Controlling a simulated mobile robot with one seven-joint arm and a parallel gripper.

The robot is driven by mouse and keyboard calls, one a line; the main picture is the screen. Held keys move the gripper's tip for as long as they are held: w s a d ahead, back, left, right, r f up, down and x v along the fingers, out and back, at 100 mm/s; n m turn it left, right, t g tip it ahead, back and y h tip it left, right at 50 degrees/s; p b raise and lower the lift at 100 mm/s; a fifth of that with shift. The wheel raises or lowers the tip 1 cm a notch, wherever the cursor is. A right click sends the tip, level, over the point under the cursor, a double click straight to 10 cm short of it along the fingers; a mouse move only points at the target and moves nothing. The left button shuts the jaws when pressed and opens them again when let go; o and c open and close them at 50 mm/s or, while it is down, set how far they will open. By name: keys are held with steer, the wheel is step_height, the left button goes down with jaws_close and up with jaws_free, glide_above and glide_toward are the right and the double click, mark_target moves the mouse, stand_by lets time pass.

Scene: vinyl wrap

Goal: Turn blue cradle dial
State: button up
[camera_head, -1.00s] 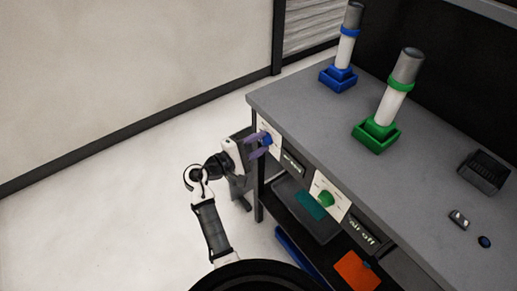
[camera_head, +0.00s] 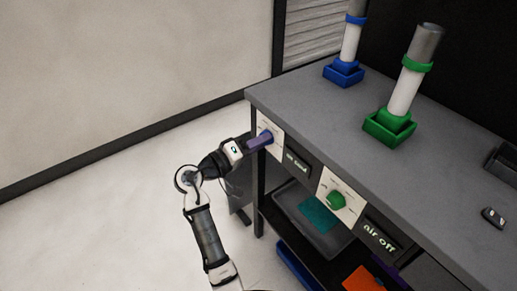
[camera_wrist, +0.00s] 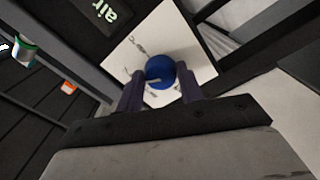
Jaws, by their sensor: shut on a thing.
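The blue dial (camera_wrist: 160,71) sits on a white panel (camera_wrist: 137,40) on the front of the bench. Its pale pointer line shows in the wrist view. My gripper (camera_wrist: 160,88) is shut on the dial, with a purple finger on each side of it. In the head view my gripper (camera_head: 262,140) reaches the panel at the bench's near left corner, and its fingers hide most of the dial. The blue cradle (camera_head: 343,73) stands on the bench top and holds an upright white and grey tube (camera_head: 350,42).
A green cradle (camera_head: 388,128) with a tube stands on the bench top (camera_head: 300,98). A grey tray (camera_head: 336,240) lies below. The floor at left is clear.

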steer(key=shift+m, duration=0.4)
steer(key=o, duration=1)
steer(key=shift+a, duration=0.1)
steer(key=b+v, duration=0.1)
steer(key=v, duration=1.2)
steer(key=shift+s+a, duration=0.3)
